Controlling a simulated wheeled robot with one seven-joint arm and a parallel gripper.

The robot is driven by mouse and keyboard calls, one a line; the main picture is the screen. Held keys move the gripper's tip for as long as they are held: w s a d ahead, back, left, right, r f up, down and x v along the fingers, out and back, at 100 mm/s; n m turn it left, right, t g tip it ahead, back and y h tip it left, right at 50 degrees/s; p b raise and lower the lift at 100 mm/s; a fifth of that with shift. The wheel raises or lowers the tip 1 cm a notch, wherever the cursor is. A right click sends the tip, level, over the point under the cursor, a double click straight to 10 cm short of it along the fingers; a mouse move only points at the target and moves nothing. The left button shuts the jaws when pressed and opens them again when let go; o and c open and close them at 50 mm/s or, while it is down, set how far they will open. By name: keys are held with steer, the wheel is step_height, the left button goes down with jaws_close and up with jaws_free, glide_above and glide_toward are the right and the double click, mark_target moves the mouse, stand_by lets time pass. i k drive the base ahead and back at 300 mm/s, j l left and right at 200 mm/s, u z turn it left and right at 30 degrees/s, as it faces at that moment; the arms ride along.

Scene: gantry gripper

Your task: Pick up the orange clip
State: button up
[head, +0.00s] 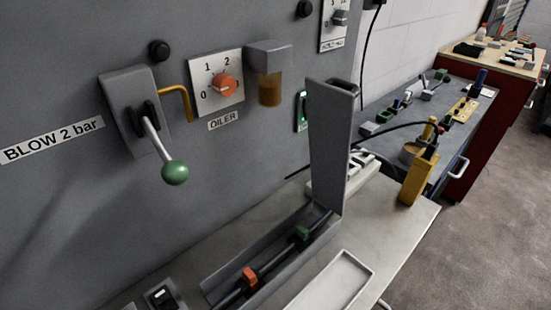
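The orange clip (249,278) sits on a dark cable (276,256) that runs along a grey channel (222,281) on the worktop. A green clip (302,235) sits on the same cable, farther back and to the right. The clip's underside is hidden by the cable and channel. My gripper is not in view.
A tall grey upright piece (329,150) stands at the channel's far end. A shallow white tray (367,274) lies to the right. A green-knobbed lever (174,172) juts from the wall panel above.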

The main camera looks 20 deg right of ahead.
mark_target(248, 274)
steer(key=i+l+u, duration=0.1)
steer(key=l+u, duration=0.2)
steer(key=u, duration=0.15)
steer(key=l+u, duration=0.3)
steer(key=u, duration=0.15)
steer(key=l+u, duration=0.45)
steer(key=l, duration=0.4)
steer(key=k+l+u, duration=0.15)
steer(key=l, duration=0.65)
steer(key=k+l+u, duration=0.15)
steer(key=l, duration=0.25)
steer(key=k+l, duration=0.1)
steer(key=l, duration=0.3)
steer(key=k+l+u, duration=0.15)
steer(key=l, duration=0.6)
steer(key=k+u, duration=0.05)
